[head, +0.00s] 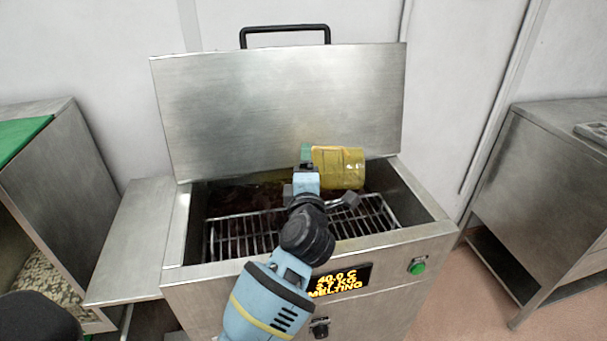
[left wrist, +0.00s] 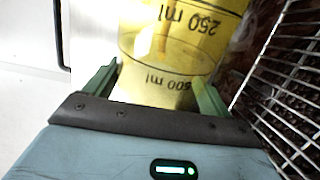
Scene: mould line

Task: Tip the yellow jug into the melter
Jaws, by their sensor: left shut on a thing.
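The yellow jug (head: 340,168) is see-through and lies tipped on its side in the air above the back of the melter's opening. My left gripper (head: 306,156) is shut on the jug, at its left end in the head view. In the left wrist view the jug (left wrist: 180,40) sits between the green fingers, with 250 ml and 500 ml marks and a brownish streak inside. The melter (head: 240,262) is a steel box with its lid open. A wire grate and dark red-brown contents show inside. My right gripper is not in view.
The open lid (head: 270,100) stands behind the jug. The melter's display (head: 338,281) reads MELTING, beside a green button (head: 417,268). A steel side shelf (head: 130,240) adjoins on the left. A steel cabinet (head: 550,170) stands apart on the right.

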